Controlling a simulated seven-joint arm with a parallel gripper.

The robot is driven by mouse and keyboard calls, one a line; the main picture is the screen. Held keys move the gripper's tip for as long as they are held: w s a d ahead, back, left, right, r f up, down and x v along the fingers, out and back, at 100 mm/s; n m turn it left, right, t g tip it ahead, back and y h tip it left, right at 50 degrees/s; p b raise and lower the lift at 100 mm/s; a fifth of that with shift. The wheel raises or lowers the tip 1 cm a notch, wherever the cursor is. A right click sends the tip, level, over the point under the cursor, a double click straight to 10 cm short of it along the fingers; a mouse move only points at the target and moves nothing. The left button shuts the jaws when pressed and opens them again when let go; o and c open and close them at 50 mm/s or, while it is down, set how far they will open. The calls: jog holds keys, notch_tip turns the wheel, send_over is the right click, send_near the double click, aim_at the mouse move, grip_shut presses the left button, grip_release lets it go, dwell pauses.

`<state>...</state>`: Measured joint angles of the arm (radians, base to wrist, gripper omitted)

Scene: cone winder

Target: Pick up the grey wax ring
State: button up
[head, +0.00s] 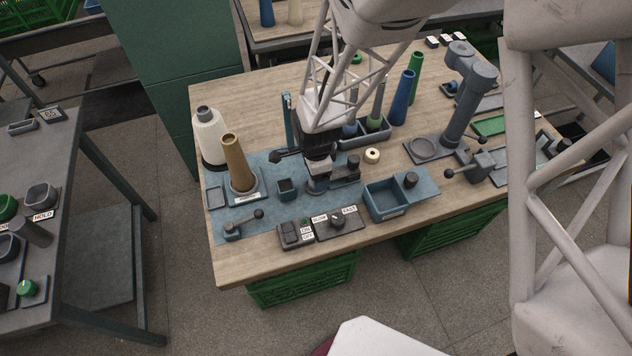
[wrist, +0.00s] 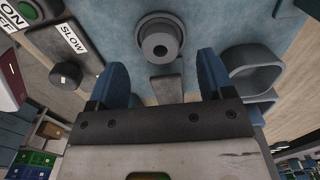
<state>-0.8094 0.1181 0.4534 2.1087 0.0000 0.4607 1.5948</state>
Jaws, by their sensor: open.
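A dark grey ring-shaped piece (wrist: 159,40) with a round hole shows at the top middle of the wrist view, seated on a wider blue-grey round base. It matches the grey wax ring. My gripper (wrist: 160,64) is open, with its two blue fingers spread. The piece lies just ahead of the fingertips, between their lines, and nothing is held. In the head view my gripper (head: 318,158) hangs low over the blue mat (head: 268,217), among dark parts. There I cannot clearly separate the ring from the gripper and the parts around it.
A switch box (head: 295,234) and a speed knob (head: 337,219) stand at the front edge. A blue-grey bin (head: 386,212) is to the right, a tan cone (head: 236,163) to the left. A cream ring (head: 372,155) and a rack of cones (head: 374,136) stand close behind.

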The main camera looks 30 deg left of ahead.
jog(key=shift+f, duration=1.75)
jog(key=c, duration=1)
